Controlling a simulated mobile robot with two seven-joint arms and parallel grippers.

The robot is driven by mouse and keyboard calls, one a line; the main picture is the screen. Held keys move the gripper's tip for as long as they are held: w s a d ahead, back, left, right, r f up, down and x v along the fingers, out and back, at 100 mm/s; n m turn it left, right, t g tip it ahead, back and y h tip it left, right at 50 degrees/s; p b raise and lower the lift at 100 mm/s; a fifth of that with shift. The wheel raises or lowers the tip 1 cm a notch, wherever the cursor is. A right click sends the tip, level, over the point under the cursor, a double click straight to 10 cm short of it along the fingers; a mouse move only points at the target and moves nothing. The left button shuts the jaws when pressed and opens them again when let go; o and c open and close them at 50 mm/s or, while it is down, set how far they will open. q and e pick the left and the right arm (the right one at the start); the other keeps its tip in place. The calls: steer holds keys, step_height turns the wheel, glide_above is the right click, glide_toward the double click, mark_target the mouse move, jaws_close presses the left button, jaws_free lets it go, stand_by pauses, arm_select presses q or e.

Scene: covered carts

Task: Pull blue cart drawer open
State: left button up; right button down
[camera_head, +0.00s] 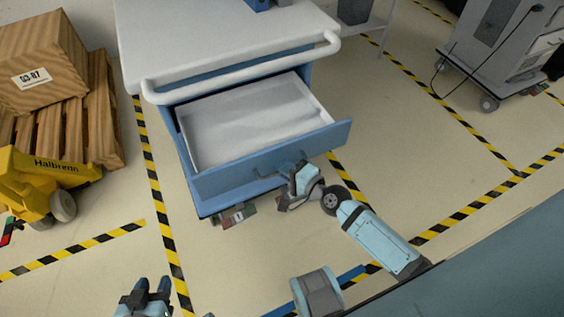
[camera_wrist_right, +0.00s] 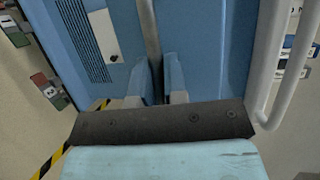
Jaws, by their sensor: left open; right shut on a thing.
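The blue cart (camera_head: 181,92) has a light grey top and stands upper centre in the head view. Its drawer (camera_head: 230,175) is pulled well out, with its pale interior visible and empty. My right gripper (camera_head: 288,172) is at the right half of the blue drawer front. In the right wrist view its fingers (camera_wrist_right: 158,75) are closed around the grey handle bar (camera_wrist_right: 150,35). My left gripper (camera_head: 147,296) is open and empty at the bottom left of the head view, apart from the cart.
A white rail (camera_head: 240,68) runs along the cart's top edge above the drawer. A yellow pallet truck (camera_head: 40,178) and a wooden pallet with boxes (camera_head: 45,65) stand at the left. A grey cart (camera_head: 500,60) stands at upper right.

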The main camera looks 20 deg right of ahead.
steer(key=c, duration=1.2)
jaws_free()
steer(key=v, duration=1.3)
steer(key=shift+s+r, duration=0.2)
steer(key=shift+s, duration=0.15)
steer(key=shift+d, duration=0.15)
